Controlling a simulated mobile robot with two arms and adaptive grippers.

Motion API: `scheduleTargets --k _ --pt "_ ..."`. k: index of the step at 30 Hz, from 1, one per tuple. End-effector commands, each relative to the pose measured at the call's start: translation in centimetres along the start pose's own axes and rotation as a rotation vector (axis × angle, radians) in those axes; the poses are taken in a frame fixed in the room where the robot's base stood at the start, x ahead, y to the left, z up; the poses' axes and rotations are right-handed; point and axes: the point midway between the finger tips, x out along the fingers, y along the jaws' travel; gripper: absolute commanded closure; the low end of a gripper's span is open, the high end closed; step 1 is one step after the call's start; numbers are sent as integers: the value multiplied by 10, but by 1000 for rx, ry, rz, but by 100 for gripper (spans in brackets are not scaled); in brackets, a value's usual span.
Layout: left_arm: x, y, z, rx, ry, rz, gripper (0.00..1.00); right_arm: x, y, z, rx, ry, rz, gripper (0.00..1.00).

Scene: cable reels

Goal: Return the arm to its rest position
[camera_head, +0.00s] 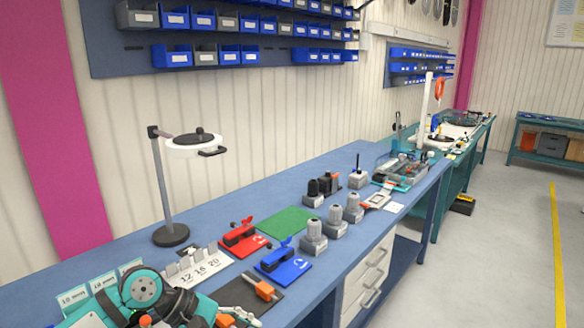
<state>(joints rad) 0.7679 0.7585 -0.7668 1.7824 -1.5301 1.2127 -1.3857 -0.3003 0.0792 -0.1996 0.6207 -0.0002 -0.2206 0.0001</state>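At the lower left edge a teal part with a round grey disc (146,286) shows in front of the bench. The blue workbench (330,170) runs from the lower left to the back right.
A magnifier lamp (172,235) rises behind. Blue bins (173,56) hang on the wall. The floor at right is clear.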

Motion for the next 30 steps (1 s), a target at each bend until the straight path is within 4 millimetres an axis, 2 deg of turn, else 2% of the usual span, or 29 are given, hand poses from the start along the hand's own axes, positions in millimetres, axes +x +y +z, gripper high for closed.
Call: scheduleTargets --k 1,4,6,9,11,13,16,19,21,22,25,27,30 --pt "16 7 35 -94 -150 88 44 0 0 0 0 0 0 60" --pt "20 30 92 -330 -434 259 44 0 0 0 0 0 0 60" --pt "9 46 119 -525 -632 365 44 0 0 0 0 0 0 60" --pt "-18 67 133 -841 -906 498 44 0 0 0 0 0 0 60" --pt "-36 76 128 -1047 -1064 568 44 0 0 0 0 0 0 60" --pt "-56 80 109 -1299 -1238 646 44 0 0 0 0 0 0 60" --pt "-75 71 66 -1679 -1470 751 44 0 0 0 0 0 0 60" --pt "-80 40 13 -2074 -1674 860 44 0 0 0 0 0 0 60" --pt "-74 6 -22 -2358 -1796 945 44 0 0 0 0 0 0 60" --pt "-69 -12 -36 2326 1728 -927 44 0 0 0 0 0 0 60" --pt "-49 -78 -69 2072 1415 -824 44 0 0 0 0 0 0 60" --pt "-35 -121 -79 1920 1239 -777 44 0 0 0 0 0 0 60" --pt "-18 -172 -81 1744 1046 -735 44 0 0 0 0 0 0 60"
